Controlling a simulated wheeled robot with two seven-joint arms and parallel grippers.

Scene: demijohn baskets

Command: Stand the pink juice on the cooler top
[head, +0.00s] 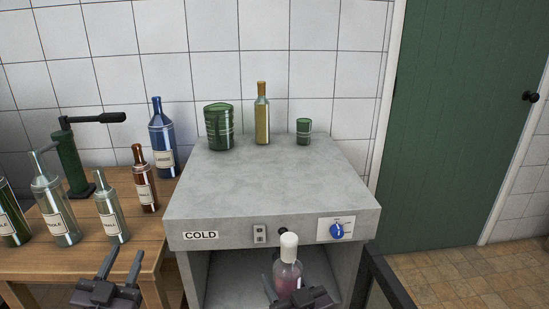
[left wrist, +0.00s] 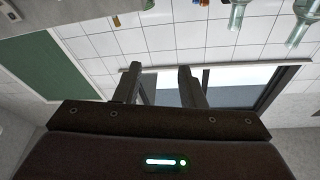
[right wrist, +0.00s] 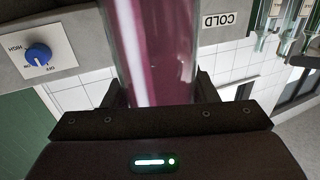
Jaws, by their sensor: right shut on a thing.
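The pink juice (head: 287,275) is a clear bottle with a white cap and pink liquid. It is upright in front of the cooler, its cap a little below the level of the cooler top (head: 262,185). My right gripper (head: 302,296) is shut on it low on the body. In the right wrist view the pink juice (right wrist: 155,50) fills the space between the fingers (right wrist: 158,88). My left gripper (head: 115,268) is open and empty in front of the wooden table; its fingers also show apart in the left wrist view (left wrist: 160,85).
A green container (head: 219,128), a yellowish bottle (head: 262,118) and a green cup (head: 304,129) stand along the back of the cooler top. Its front and middle are clear. Several bottles and a dark green corking tool (head: 72,160) stand on the wooden table (head: 90,258).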

